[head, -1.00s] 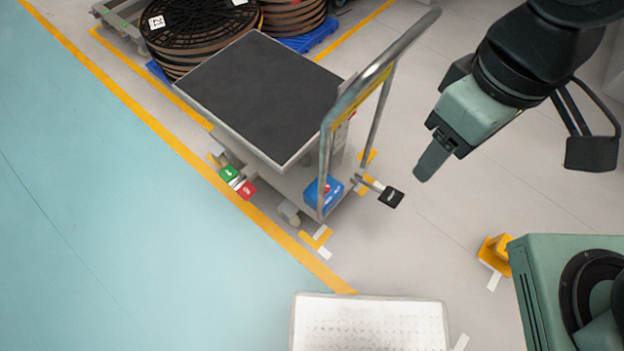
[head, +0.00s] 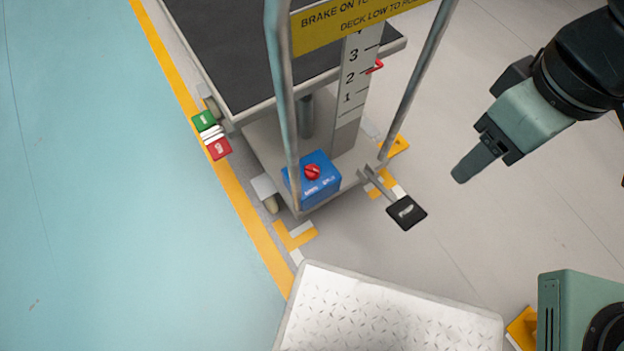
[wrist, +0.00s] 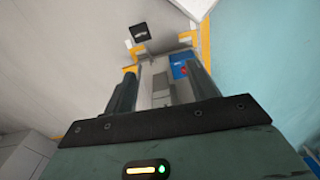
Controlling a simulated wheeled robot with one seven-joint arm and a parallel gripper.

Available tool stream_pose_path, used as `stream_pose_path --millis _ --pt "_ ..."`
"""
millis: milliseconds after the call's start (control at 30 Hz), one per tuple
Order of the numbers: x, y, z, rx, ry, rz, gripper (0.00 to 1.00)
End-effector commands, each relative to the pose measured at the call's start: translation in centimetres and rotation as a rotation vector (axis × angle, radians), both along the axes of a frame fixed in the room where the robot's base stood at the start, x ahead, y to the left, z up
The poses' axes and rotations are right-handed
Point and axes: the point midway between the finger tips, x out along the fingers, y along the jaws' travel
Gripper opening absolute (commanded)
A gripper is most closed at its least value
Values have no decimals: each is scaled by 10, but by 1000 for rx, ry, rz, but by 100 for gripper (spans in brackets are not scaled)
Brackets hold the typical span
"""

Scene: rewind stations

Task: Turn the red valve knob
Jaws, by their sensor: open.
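The red valve knob (head: 312,172) sits on top of a blue box (head: 318,188) low on the base of a lift cart (head: 240,150). My gripper (head: 468,172) hangs in the air to the right of the cart, well apart from the knob. In the wrist view my gripper (wrist: 160,85) has its two fingers apart with nothing between them.
A black pedal (head: 407,212) sticks out near the box. A white textured platform (head: 390,315) lies in front.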

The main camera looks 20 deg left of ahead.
Motion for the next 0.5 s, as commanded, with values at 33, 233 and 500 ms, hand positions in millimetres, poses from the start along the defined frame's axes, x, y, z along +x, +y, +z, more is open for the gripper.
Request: stream_pose_path --millis 33,233,500 --pt "3 5 -27 -2 2 44 57" --pt "29 44 -74 -15 2 396 57" --pt "71 123 -114 -22 -7 1063 57"
